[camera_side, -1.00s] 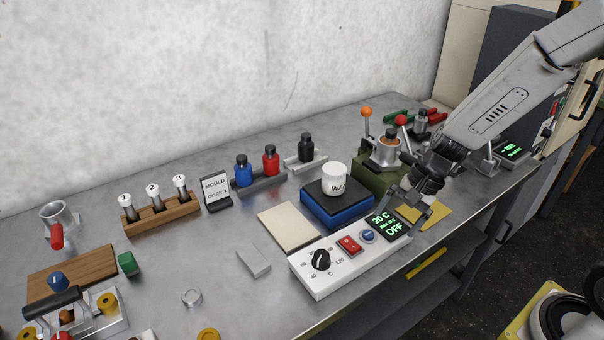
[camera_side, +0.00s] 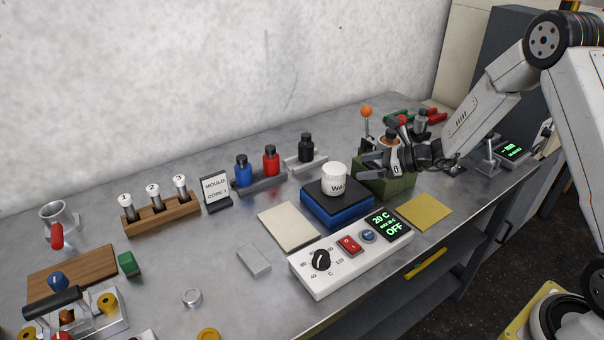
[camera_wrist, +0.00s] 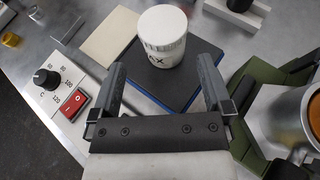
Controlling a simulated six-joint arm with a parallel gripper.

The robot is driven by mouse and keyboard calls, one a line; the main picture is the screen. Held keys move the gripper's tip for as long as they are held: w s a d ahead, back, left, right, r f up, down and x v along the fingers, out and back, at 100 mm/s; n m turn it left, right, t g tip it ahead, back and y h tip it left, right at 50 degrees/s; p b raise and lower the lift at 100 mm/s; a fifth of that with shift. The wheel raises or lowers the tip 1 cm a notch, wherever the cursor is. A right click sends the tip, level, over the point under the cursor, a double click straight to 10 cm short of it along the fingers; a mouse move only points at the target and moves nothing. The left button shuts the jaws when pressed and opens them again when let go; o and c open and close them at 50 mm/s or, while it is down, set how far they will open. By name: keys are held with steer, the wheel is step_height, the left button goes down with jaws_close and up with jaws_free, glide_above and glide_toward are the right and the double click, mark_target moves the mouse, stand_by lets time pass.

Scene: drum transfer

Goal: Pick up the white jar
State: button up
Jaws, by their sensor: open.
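The white jar (camera_side: 334,179), lettered "WAX", stands upright on the black top of a blue hot plate (camera_side: 338,213). My gripper (camera_side: 365,172) is just right of the jar in the side view, level and pointing at it. In the wrist view the jar (camera_wrist: 163,36) is ahead of my open fingers (camera_wrist: 163,80), beyond their tips and roughly centred between them. The fingers look apart from the jar, and nothing is between them. The jar's far side is hidden.
A white control box (camera_side: 350,256) with a knob and red switch lies in front of the hot plate. A green block (camera_side: 395,185) with a metal cup stands close on the right. A beige plate (camera_side: 289,226) lies left. Small bottles (camera_side: 270,160) stand behind.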

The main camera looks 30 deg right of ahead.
mark_target(337, 168)
steer(key=shift+w+d, duration=0.1)
steer(key=shift+r+x, duration=0.1)
steer(key=shift+x, duration=1.85)
steer(key=shift+r+x, duration=0.15)
steer(key=shift+x, duration=1.8)
steer(key=shift+w, duration=0.1)
jaws_close()
steer(key=shift+r, duration=0.25)
